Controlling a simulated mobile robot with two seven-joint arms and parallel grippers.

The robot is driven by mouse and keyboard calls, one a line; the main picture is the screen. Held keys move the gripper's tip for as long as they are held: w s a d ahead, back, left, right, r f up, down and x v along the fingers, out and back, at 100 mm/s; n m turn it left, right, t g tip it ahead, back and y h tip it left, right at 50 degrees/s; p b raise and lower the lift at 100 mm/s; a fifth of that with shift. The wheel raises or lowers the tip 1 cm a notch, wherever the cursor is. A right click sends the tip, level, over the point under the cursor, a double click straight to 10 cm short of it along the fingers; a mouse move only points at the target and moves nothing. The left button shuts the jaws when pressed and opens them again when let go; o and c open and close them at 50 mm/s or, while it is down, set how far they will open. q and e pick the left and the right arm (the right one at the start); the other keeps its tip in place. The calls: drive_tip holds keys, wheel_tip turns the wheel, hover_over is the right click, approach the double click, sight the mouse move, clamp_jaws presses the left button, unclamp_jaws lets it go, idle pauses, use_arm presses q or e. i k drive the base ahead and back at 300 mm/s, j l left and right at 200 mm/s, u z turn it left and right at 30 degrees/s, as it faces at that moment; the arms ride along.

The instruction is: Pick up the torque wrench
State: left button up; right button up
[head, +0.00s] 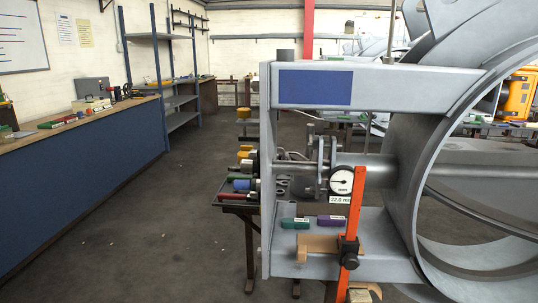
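I cannot make out the torque wrench for certain. Several small tools and coloured items lie on a dark side stand (236,206) left of the large grey metal frame (266,190). One of them is a long item with a red part (232,196) at the stand's front edge. It is too small to tell what it is, and the frame hides the stand's right side. Neither of my grippers shows in the head view.
A dial gauge (341,181) on an orange post (353,218) stands before the frame. Green (295,223) and purple (331,221) items lie on its lower ledge. A large ring (425,170) fills the right. A blue workbench (80,165) runs left; the floor (150,225) between is clear.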

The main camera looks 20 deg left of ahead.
sight(221, 196)
drive_tip(key=k+j, duration=0.1)
drive_tip(key=j, duration=0.95)
drive_tip(key=k+j, duration=0.15)
drive_tip(key=j, duration=0.35)
drive_tip(key=i+j, duration=0.4)
drive_tip(key=j, duration=0.15)
drive_tip(key=i+j, duration=0.45)
drive_tip(key=j, duration=0.15)
drive_tip(key=i+j+z, duration=0.15)
drive_tip(key=z, duration=0.2)
drive_tip(key=i+j+z, duration=0.1)
drive_tip(key=j+z, duration=0.15)
drive_tip(key=z, duration=0.15)
